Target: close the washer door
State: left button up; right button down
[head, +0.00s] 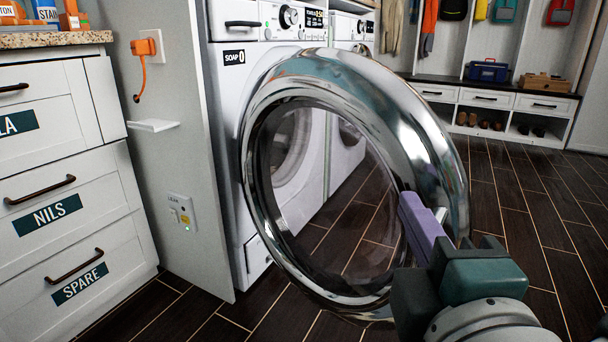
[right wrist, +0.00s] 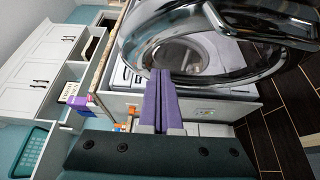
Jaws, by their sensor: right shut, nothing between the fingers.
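The washer door (head: 425,125) is a round chrome ring with a clear window, standing wide open in front of the white washer (head: 230,120). My right gripper (head: 408,200) is shut and empty, with its purple fingers at the lower right part of the ring. The fingers overlap the ring in the head view; I cannot tell if they touch it. In the right wrist view the shut fingers (right wrist: 163,75) point toward the chrome door (right wrist: 235,50), which fills the upper right. My left gripper is not in view.
A second washer (head: 352,100) stands behind the first. A grey side panel (head: 190,90) and white drawers (head: 75,210) are on the left. A white bench (head: 490,100) with shoes is at the back right. The dark tiled floor (head: 510,215) on the right is clear.

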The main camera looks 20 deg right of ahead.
jog(key=b, duration=0.1)
send_near(401, 152)
jog(key=w+a, duration=0.2)
jog(key=w, duration=0.1)
jog(key=w+d, duration=0.2)
jog(key=d, duration=0.1)
jog(key=shift+d+b, duration=0.2)
jog(key=shift+b, duration=0.2)
jog(key=shift+w+d, duration=0.25)
jog(key=shift+d, duration=0.25)
